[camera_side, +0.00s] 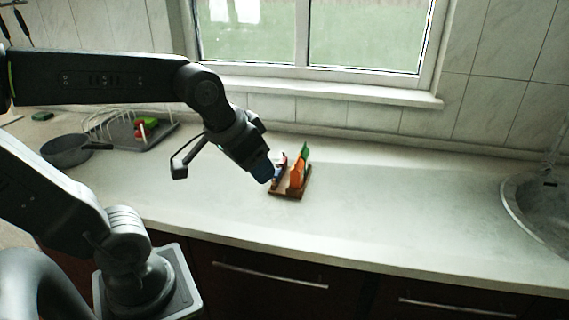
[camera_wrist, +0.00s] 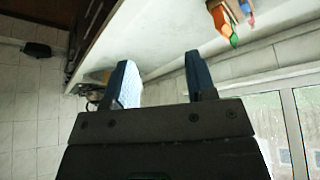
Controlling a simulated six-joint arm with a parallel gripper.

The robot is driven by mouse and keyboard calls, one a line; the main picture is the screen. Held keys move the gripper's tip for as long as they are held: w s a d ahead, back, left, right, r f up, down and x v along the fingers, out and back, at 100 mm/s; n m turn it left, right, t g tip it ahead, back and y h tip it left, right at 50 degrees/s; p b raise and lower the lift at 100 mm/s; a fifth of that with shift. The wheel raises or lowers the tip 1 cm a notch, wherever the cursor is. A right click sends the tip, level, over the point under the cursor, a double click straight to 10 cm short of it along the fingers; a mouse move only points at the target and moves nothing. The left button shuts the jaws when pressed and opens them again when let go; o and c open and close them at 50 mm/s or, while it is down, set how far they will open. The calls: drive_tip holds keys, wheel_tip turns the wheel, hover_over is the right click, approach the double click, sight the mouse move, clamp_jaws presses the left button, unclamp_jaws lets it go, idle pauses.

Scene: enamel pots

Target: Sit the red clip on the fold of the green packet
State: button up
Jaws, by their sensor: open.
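The green packet (camera_side: 305,152) stands upright in a small wooden stand (camera_side: 290,194), mostly hidden behind an orange packet (camera_side: 297,173). In the wrist view the orange packet (camera_wrist: 222,20) and a green tip (camera_wrist: 234,40) show at the top edge. A small red bit (camera_side: 284,157) beside a blue piece at the stand's left may be the red clip; it is too small to tell. My gripper (camera_side: 268,171) is just left of the stand, tilted down to the right. In the wrist view my gripper (camera_wrist: 163,75) is open, with nothing visible between its fingers.
A grey tray with a wire rack (camera_side: 160,135) holds small red and green things at the left. A dark pan (camera_side: 66,151) lies beside it. A sink (camera_side: 535,215) is at the far right. The counter between stand and sink is clear.

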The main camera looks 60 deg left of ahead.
drive_tip(key=w+a+n+y, duration=0.1)
drive_tip(key=w+a+n, duration=0.2)
drive_tip(key=w+a, duration=0.65)
drive_tip(key=n+g+y, duration=0.1)
drive_tip(key=n+g, duration=0.1)
drive_tip(key=n, duration=0.2)
approach(284, 155)
drive_tip(key=x, duration=0.4)
drive_tip(key=shift+s+d+f, duration=0.15)
drive_tip(key=shift+s+f, duration=0.05)
drive_tip(key=shift+f, duration=0.05)
drive_tip(key=shift+a+x, duration=0.2)
drive_tip(key=shift+x, duration=2.95)
drive_tip(key=shift+w+r, duration=0.1)
drive_tip(key=shift+w, duration=0.05)
drive_tip(key=shift+c, duration=0.5)
clamp_jaws()
